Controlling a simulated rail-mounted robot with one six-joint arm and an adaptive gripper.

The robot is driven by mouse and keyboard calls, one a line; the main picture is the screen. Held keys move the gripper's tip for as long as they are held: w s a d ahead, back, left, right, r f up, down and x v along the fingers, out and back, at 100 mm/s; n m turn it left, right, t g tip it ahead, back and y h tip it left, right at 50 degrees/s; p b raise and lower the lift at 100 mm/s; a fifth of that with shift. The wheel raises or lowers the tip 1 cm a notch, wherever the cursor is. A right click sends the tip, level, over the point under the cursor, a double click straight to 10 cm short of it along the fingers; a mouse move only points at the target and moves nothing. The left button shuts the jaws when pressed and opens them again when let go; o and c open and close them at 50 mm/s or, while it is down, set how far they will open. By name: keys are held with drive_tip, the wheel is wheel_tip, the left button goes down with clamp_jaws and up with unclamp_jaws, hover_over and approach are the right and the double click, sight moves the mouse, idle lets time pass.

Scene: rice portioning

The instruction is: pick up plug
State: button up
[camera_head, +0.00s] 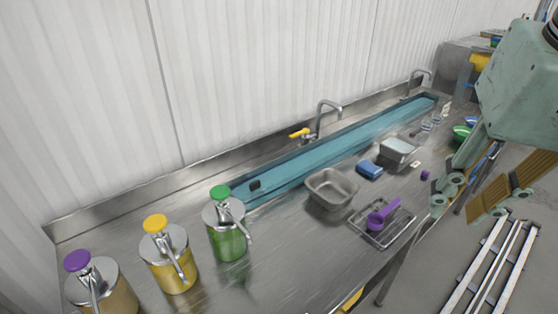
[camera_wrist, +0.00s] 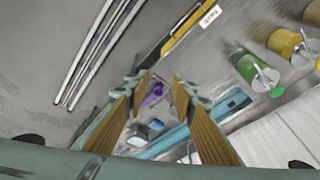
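I cannot tell for certain which object is the plug. A small dark object (camera_head: 254,185) lies at the near left end of the long blue-tinted trough (camera_head: 345,152). A small purple piece (camera_head: 425,175) lies on the counter near its front edge. My gripper (camera_head: 464,208) is at the right of the head view, over the counter's front edge and the floor. Its fingers are apart with nothing seen between them. In the wrist view my gripper (camera_wrist: 162,85) also shows open fingers, with a purple object beyond them in the background.
A metal basin (camera_head: 331,188), a rack (camera_head: 367,233) with a purple scoop (camera_head: 383,216), a blue sponge (camera_head: 369,169) and a clear-sided container (camera_head: 398,150) stand on the counter. Green (camera_head: 228,240), yellow (camera_head: 170,265) and purple-topped (camera_head: 90,276) dispensers stand left. Taps (camera_head: 318,120) line the back.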

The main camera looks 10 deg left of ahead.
drive_tip(key=w+a+r+m+g+p, duration=0.1)
drive_tip(key=w+a, duration=0.3)
drive_tip(key=w, duration=0.3)
drive_tip(key=w+a+m+p, duration=0.1)
drive_tip(key=w+a, duration=0.2)
drive_tip(key=w, duration=0.4)
drive_tip(key=m+g+p, duration=0.2)
drive_tip(key=m+p, duration=0.3)
drive_tip(key=p, duration=0.1)
hover_over(255, 189)
drive_tip(key=w, duration=0.1)
wheel_tip(255, 189, down, 24)
drive_tip(key=shift+a+f, duration=0.2)
drive_tip(key=shift+a, duration=0.05)
drive_tip(key=shift+f, duration=4.25)
drive_tip(key=shift+f, duration=0.1)
